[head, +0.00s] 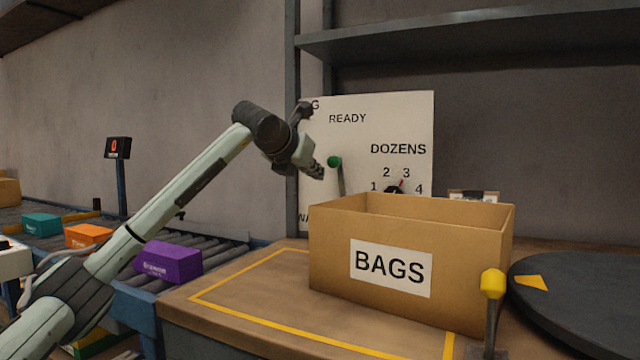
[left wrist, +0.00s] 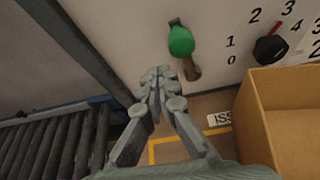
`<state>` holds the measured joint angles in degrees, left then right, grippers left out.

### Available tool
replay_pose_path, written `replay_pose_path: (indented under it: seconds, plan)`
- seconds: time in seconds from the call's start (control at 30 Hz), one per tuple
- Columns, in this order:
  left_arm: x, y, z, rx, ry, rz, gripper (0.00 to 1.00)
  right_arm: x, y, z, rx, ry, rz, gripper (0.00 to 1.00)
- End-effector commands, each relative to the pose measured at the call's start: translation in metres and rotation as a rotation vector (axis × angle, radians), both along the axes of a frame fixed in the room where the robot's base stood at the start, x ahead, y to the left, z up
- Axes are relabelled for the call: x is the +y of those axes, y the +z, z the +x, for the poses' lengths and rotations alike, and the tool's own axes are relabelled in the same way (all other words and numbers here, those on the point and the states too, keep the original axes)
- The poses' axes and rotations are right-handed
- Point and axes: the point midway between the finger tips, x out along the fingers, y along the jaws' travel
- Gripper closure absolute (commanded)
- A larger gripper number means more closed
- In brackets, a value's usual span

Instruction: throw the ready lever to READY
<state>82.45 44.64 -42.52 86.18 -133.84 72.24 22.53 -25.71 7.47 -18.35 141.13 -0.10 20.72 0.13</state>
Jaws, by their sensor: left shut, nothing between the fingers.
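The ready lever has a green knob (head: 334,162) on a short grey stalk, in front of a white panel (head: 414,120). The knob sits below the word READY, with the stalk running down from it; I cannot tell the lever's exact setting. In the left wrist view the green knob (left wrist: 181,41) shows just beyond my fingertips. My left gripper (head: 318,172) is shut and empty, just left of the knob in the head view. Its closed fingers also show in the left wrist view (left wrist: 160,85), apart from the knob in the picture. My right gripper is out of view.
A cardboard box labelled BAGS (head: 335,265) stands on the bench before the panel. A DOZENS dial (head: 396,188) is right of the lever. A yellow-knobbed lever (head: 492,284) and dark turntable (head: 590,300) are at right. A roller conveyor (head: 218,252) carries a purple box (head: 168,262).

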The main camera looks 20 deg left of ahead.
Motion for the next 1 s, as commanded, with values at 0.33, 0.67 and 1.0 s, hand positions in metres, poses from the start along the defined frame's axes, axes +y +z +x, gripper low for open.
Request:
replay_pose_path:
  seconds: [0.33, 0.67, 1.0]
  plan:
    - [-0.02, 0.005, -0.068, 0.011, -0.002, 0.004, 1.0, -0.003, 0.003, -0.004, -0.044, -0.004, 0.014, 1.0]
    - [-0.028, 0.008, -0.092, 0.016, 0.001, 0.002, 1.0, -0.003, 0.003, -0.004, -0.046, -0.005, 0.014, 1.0]
    - [-0.028, 0.008, -0.092, 0.017, 0.0, 0.002, 1.0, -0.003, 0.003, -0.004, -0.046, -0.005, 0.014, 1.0]
